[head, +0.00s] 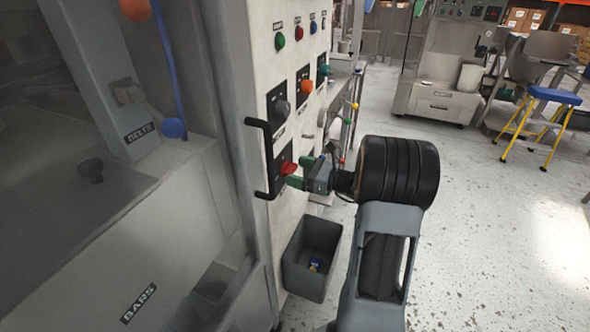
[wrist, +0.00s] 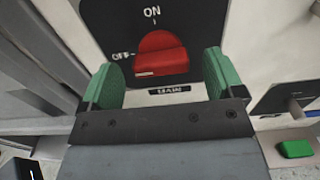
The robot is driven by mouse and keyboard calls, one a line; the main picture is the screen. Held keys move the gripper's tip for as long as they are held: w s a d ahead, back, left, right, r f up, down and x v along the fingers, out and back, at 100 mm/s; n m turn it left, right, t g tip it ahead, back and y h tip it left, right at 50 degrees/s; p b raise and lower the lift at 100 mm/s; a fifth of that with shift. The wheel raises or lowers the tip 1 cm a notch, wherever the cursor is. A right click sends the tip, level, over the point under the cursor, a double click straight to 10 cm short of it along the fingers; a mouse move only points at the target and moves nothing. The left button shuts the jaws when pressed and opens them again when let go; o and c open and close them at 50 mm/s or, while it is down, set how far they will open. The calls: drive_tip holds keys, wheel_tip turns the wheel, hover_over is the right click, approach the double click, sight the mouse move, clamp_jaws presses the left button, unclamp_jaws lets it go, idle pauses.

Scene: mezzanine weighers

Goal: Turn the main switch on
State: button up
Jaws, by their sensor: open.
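The main switch is a red rotary knob (head: 289,168) on a black plate on the pale panel of the machine. In the wrist view the knob (wrist: 160,55) shows close ahead, with ON printed above it and OFF to its left. Its raised grip lies roughly level, in line with the OFF mark. My gripper (head: 301,173) is open in front of the knob. In the wrist view the green fingers of my gripper (wrist: 163,76) stand left and right of the knob, with gaps showing on both sides. The depth between fingertips and plate is hard to tell.
A black handle (head: 262,160) stands out just left of the switch. A grey knob (head: 281,107) and an orange knob (head: 306,87) sit above on the panel. Open floor lies to the right, with a blue-topped stool (head: 554,96) farther back.

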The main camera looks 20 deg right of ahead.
drive_tip(key=shift+x, duration=0.9)
drive_tip(key=shift+c, duration=0.3)
drive_tip(key=c, duration=0.9)
drive_tip(key=shift+o, duration=0.2)
drive_tip(key=shift+r, duration=0.1)
